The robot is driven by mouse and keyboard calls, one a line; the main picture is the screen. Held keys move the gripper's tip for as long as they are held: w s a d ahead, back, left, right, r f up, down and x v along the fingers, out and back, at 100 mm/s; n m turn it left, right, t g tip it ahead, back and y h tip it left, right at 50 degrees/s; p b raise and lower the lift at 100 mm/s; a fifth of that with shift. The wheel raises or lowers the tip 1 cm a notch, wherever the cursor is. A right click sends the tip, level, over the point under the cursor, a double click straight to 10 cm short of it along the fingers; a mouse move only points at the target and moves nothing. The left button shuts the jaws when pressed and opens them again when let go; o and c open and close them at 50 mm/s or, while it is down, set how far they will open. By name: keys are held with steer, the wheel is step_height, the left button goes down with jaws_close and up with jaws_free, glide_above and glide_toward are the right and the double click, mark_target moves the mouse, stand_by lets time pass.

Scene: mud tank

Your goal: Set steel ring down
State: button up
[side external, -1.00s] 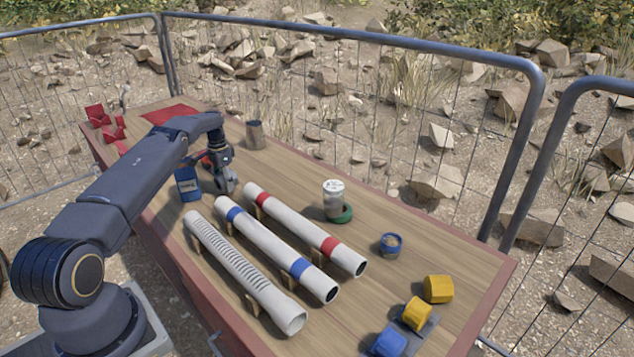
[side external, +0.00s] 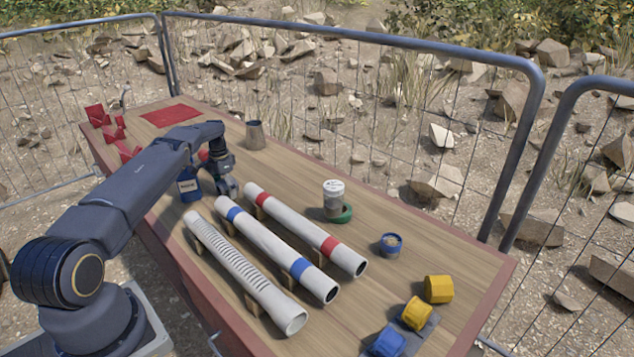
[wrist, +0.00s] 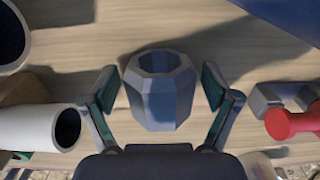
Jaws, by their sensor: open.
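A grey faceted piece with a round hole in its top, which appears to be the steel ring (wrist: 160,92), stands on the wooden table between my fingers in the wrist view. My gripper (wrist: 162,100) is open, with one finger on each side of the piece. Gaps show between the piece and both fingers. In the side view my gripper (side external: 228,188) is low over the table, near the far ends of the pipes and beside a blue can (side external: 189,187). There the ring cannot be told apart from the fingers.
White pipes rest on wooden supports: one with blue bands (side external: 268,243), one with red bands (side external: 300,225), one ribbed (side external: 235,262). A metal cup (side external: 255,137) stands behind. A white-lidded jar (side external: 333,200) stands by a green ring (side external: 346,214). A red knob (wrist: 293,120) is right of my gripper.

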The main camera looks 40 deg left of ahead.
step_height(320, 180, up, 12)
steer(key=shift+w, duration=0.1)
steer(key=w+d+r+t, duration=0.1)
steer(key=d+r, duration=0.6)
steer(key=r, duration=0.2)
steer(key=w+d+r+t, duration=0.1)
steer(key=w+d+r, duration=0.1)
steer(key=d+r, duration=0.55)
steer(key=s+d+r+t, duration=0.1)
steer(key=s+d+r, duration=0.6)
steer(key=d+r, duration=0.45)
steer(key=s+d+f+t, duration=0.1)
steer(key=s+d+f, duration=0.2)
steer(key=s+d, duration=0.5)
steer(key=s+d+f+t, duration=0.1)
steer(key=s+d+f, duration=0.2)
steer(key=s+d, duration=0.5)
steer(key=s, duration=0.4)
steer(key=shift+s+t, duration=0.35)
steer(key=shift+t, duration=0.05)
steer(key=shift+f, duration=0.1)
